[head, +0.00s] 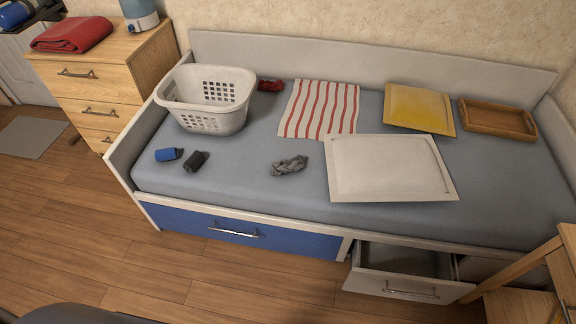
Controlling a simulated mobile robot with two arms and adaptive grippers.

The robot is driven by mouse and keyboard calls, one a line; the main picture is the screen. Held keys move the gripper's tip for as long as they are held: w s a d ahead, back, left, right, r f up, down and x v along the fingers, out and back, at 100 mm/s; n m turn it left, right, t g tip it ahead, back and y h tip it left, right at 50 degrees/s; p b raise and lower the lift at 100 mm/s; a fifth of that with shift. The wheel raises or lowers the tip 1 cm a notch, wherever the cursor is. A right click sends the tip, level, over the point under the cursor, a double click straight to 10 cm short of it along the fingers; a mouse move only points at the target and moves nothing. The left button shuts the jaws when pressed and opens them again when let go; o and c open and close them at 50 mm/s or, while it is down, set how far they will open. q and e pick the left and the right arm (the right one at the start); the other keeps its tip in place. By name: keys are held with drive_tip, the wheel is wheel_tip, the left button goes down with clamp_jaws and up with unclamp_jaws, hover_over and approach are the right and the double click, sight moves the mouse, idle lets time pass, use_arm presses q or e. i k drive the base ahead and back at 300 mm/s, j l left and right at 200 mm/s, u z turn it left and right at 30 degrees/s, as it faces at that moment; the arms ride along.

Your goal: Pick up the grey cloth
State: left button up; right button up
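The grey cloth (289,165) lies crumpled on the blue-grey mattress of the bed (260,190), near the middle of its front half. It sits just left of a large white cushion (388,168), with a small gap between them. Nothing lies on top of it. Neither of my grippers shows in the head view.
A white laundry basket (213,118), a blue bundle (168,154) and a dark bundle (195,161) lie to the left. A striped towel (318,108), yellow cushion (419,106) and wooden tray (498,118) lie behind. An open drawer (405,285) juts out below the bed.

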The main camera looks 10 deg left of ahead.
sight(288, 165)
drive_tip(key=i+j, duration=0.1)
drive_tip(key=j, duration=0.4)
drive_tip(key=i+j, duration=0.15)
drive_tip(key=j, duration=0.35)
drive_tip(key=i+j+z, duration=0.1)
drive_tip(key=j, duration=0.4)
drive_tip(key=i+j, duration=0.1)
drive_tip(key=j, duration=0.4)
